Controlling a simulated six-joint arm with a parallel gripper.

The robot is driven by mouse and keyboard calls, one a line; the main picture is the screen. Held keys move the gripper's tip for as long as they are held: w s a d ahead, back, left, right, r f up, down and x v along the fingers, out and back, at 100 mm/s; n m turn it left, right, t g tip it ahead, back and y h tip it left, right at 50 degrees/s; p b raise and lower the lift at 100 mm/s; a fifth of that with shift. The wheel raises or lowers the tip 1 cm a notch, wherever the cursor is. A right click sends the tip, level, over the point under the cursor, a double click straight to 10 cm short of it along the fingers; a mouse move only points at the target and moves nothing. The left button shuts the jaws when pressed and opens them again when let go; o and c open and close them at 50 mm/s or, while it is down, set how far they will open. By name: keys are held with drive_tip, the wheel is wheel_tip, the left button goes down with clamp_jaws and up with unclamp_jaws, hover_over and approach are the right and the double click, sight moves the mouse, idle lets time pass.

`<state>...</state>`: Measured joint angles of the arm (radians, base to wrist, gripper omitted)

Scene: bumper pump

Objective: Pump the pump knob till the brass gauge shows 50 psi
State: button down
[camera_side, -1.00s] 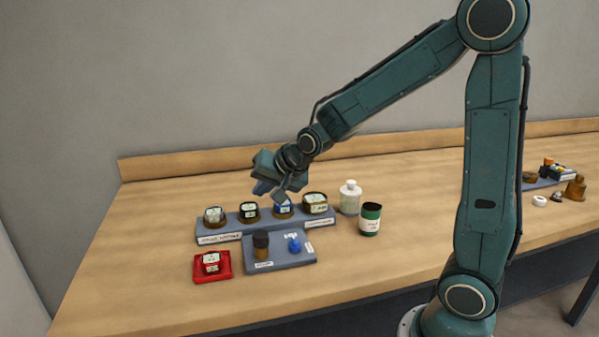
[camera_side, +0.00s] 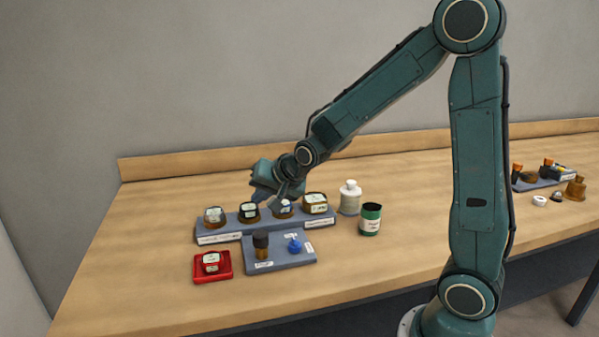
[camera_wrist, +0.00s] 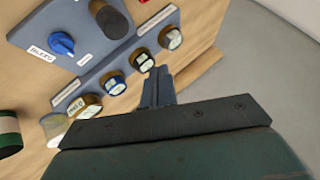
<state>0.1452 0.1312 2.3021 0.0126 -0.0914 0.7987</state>
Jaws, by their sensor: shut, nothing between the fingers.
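The pump knob (camera_side: 260,241), dark-topped on a brassy stem, stands on a grey-blue panel (camera_side: 280,262); in the wrist view it (camera_wrist: 112,20) is at the top. Several round gauges sit in a row on the strip behind. The rightmost gauge (camera_side: 315,202) has a brownish, brass-like housing, and it also shows in the wrist view (camera_wrist: 85,105); its reading is too small to read. My gripper (camera_side: 276,196) is shut and empty above the back of the gauge row, apart from the pump knob. Its fingers (camera_wrist: 157,78) are together in the wrist view.
A blue dial (camera_side: 294,246) is right of the pump knob on the same panel. A white bottle (camera_side: 349,197) and a green can (camera_side: 370,219) stand right of the gauges. The tabletop left is clear.

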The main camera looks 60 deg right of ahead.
sight(259, 234)
drive_tip(key=shift+f, duration=3.55)
drive_tip(key=shift+s+f, duration=0.1)
drive_tip(key=shift+f, duration=1.45)
idle(1.2)
drive_tip(key=shift+r, duration=1.5)
